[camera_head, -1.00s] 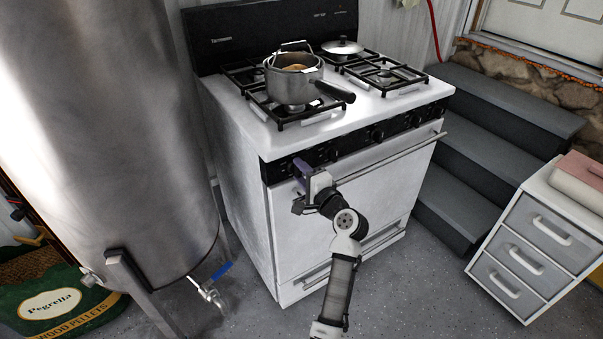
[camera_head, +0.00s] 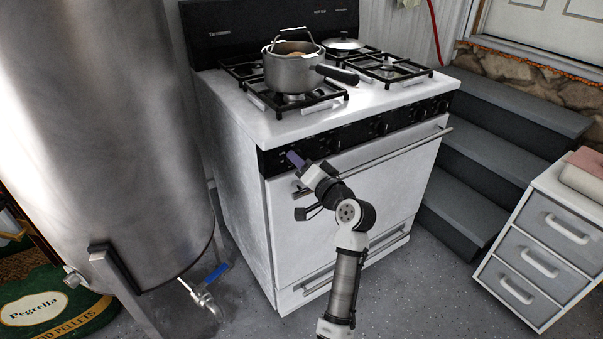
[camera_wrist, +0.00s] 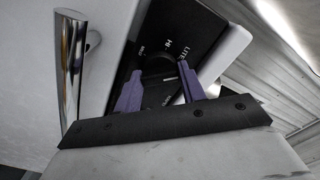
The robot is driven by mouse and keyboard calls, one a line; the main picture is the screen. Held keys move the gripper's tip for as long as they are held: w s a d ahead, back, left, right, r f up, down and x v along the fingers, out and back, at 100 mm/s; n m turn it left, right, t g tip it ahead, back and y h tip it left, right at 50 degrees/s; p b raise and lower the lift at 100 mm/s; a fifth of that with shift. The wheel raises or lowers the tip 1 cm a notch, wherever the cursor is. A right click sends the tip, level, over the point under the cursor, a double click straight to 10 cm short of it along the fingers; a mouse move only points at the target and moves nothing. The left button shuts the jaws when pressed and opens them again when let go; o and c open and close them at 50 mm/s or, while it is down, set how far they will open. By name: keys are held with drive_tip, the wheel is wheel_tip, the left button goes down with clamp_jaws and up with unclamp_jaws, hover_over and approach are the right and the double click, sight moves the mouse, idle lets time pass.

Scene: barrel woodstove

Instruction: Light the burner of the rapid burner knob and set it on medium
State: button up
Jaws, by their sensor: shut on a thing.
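The stove's black control panel (camera_head: 350,135) runs along its front edge and carries several black knobs. My gripper (camera_head: 296,160) is at the left end of this panel, its purple fingers pointing into it. In the wrist view, the purple fingers (camera_wrist: 160,72) stand on either side of a dark knob (camera_wrist: 160,66) and are shut on it. Labels "LITE", "HI" and "MED" show around the knob; its pointer is too dark to read. The front left burner grate (camera_head: 315,104) lies under a grey pot (camera_head: 291,72). No flame is visible.
A chrome oven handle bar (camera_head: 400,150) sticks out just below the panel, also close in the wrist view (camera_wrist: 70,65). A large steel tank (camera_head: 110,130) stands at left. Grey steps (camera_head: 470,165) and a drawer cabinet (camera_head: 540,245) are at right.

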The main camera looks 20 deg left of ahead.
drive_tip(key=shift+n+b, duration=1.1)
drive_tip(key=shift+n, duration=0.2)
drive_tip(key=o, duration=1)
drive_tip(key=b+v, duration=0.1)
drive_tip(key=v, duration=1.2)
drive_tip(key=shift+s+d, duration=0.25)
drive_tip(key=shift+d, duration=0.05)
